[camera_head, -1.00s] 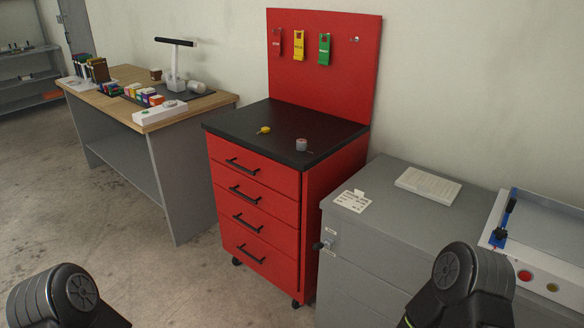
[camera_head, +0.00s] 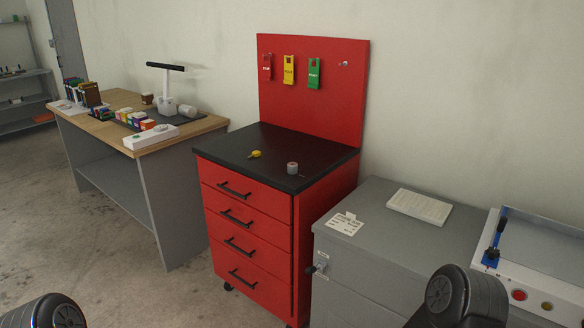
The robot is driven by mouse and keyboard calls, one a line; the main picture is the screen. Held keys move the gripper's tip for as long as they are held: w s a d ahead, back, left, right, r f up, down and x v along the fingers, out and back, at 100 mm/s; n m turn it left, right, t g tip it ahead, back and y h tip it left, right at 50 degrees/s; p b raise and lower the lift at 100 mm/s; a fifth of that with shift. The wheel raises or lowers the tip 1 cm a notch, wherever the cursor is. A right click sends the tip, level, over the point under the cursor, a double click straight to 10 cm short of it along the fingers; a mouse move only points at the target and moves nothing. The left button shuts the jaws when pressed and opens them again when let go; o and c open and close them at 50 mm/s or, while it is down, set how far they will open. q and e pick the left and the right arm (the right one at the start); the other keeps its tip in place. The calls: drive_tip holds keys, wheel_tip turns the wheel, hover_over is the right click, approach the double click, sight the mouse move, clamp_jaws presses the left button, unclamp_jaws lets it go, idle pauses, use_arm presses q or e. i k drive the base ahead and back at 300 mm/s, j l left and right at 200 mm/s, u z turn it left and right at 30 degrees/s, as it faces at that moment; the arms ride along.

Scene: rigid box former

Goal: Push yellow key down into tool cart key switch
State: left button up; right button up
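The yellow key (camera_head: 255,153) lies flat on the black top of the red tool cart (camera_head: 230,146). A small grey cylinder (camera_head: 292,168), which looks like the key switch, stands on the same top to the right of the key and nearer the front edge. The key and the cylinder are apart. Only dark rounded parts of my two arms show at the bottom left and bottom right. Neither of my grippers is in view.
Red, yellow and green tags (camera_head: 289,69) hang on the cart's red back panel (camera_head: 335,95). A wooden desk (camera_head: 150,139) stands at the left. Floor before the desk is clear.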

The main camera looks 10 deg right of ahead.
sight(292, 167)
drive_tip(key=u, duration=0.35)
drive_tip(key=i+l+u, duration=0.3)
drive_tip(key=i+u, duration=0.2)
drive_tip(key=i+l+u, duration=0.45)
drive_tip(key=i+l, duration=0.65)
